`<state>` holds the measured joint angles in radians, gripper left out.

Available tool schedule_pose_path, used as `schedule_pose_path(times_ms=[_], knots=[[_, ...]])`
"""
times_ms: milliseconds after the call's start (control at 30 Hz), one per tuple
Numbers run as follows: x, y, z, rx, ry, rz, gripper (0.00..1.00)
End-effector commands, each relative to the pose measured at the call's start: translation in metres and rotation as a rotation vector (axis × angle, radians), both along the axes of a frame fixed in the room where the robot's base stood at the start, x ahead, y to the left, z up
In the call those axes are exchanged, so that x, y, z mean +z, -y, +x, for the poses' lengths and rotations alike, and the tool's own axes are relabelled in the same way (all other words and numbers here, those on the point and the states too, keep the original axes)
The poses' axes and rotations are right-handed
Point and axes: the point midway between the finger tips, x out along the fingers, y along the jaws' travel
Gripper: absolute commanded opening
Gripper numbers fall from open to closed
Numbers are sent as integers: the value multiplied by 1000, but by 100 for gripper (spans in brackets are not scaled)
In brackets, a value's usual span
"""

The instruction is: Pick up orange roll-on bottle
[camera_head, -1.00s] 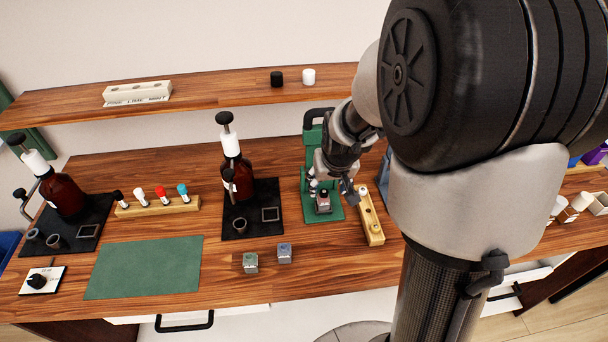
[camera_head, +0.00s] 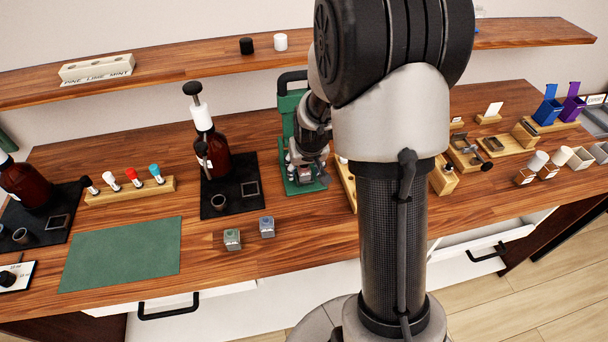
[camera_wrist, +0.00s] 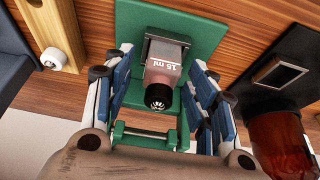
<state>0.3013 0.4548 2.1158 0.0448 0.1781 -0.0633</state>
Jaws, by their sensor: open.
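A small pinkish bottle (camera_wrist: 165,70) marked 15 ml, with a dark ball-like top, stands on the base of the green press (camera_wrist: 205,22) in the wrist view. My gripper (camera_wrist: 160,98) is open, with one blue-padded finger on each side of the bottle. Gaps show between the pads and the bottle, so I see no grip. In the head view my gripper (camera_head: 305,172) is low at the green press (camera_head: 289,103) and hides most of the bottle. I cannot make out a clear orange colour.
A wooden rack (camera_head: 344,180) stands right of the press, and a white cap (camera_wrist: 54,60) shows there in the wrist view. A brown pump bottle (camera_head: 212,155) on a black mat (camera_head: 222,208) stands left. A green mat (camera_head: 122,252) is empty.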

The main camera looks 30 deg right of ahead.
Motion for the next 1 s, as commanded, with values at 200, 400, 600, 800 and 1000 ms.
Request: schedule_pose_path(times_ms=[200, 400, 600, 800, 1000], knots=[[1, 0, 0, 0, 0, 0, 44], [1, 0, 0, 0, 0, 0, 30], [1, 0, 0, 0, 0, 0, 17], [1, 0, 0, 0, -1, 0, 4], [1, 0, 0, 0, 0, 0, 0]])
